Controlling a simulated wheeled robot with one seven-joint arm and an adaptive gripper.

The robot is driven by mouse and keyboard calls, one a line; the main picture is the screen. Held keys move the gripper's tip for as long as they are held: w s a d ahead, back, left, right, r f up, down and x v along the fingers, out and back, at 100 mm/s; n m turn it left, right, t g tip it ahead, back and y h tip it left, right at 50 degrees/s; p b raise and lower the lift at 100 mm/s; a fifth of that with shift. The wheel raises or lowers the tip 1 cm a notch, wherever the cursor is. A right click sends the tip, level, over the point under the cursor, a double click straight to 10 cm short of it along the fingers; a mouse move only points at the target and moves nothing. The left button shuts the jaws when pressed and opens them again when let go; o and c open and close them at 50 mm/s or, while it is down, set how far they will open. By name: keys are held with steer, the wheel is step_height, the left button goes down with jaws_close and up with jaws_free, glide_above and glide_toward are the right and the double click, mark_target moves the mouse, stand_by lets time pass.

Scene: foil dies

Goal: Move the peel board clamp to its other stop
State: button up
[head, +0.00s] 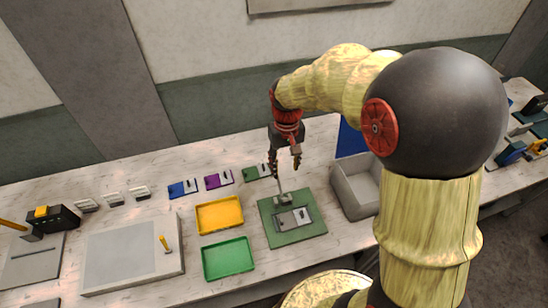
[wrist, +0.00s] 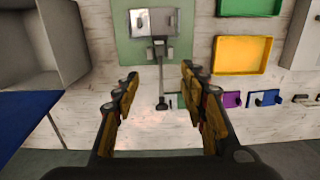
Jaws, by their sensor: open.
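The green peel board (head: 310,232) lies on the table right of centre, with a grey plate (head: 292,218) on it. The grey clamp (head: 285,199) sits at the board's far edge, and its thin lever stands out toward the wall. In the wrist view the board (wrist: 127,50) is at the top, and the clamp lever (wrist: 161,84) points down to a dark knob (wrist: 162,104). My gripper (head: 285,168) is above the lever, open and empty. In the wrist view the lever end shows between the open fingers (wrist: 158,85); contact cannot be seen.
A grey bin (head: 352,192) stands right of the board. Yellow (head: 219,216) and green (head: 228,259) trays are on its left. Blue (head: 183,189), purple (head: 219,180) and green (head: 256,173) cards lie along the back. A large pale board (head: 130,255) is further left.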

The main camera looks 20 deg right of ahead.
steer(key=w+f, duration=0.2)
steer(key=w, duration=0.1)
steer(key=w+f, duration=0.2)
steer(key=w, duration=0.1)
steer(key=w+f, duration=0.2)
steer(key=w, duration=0.1)
steer(key=shift+f, duration=0.2)
steer(key=w, duration=0.1)
steer(key=w+r, duration=0.1)
steer(key=w, duration=0.1)
steer(key=shift+w+r, duration=0.1)
steer(key=shift+r, duration=0.15)
step_height(320, 180, down, 7)
steer(key=shift+f, duration=0.15)
steer(key=shift+c, duration=0.3)
jaws_close()
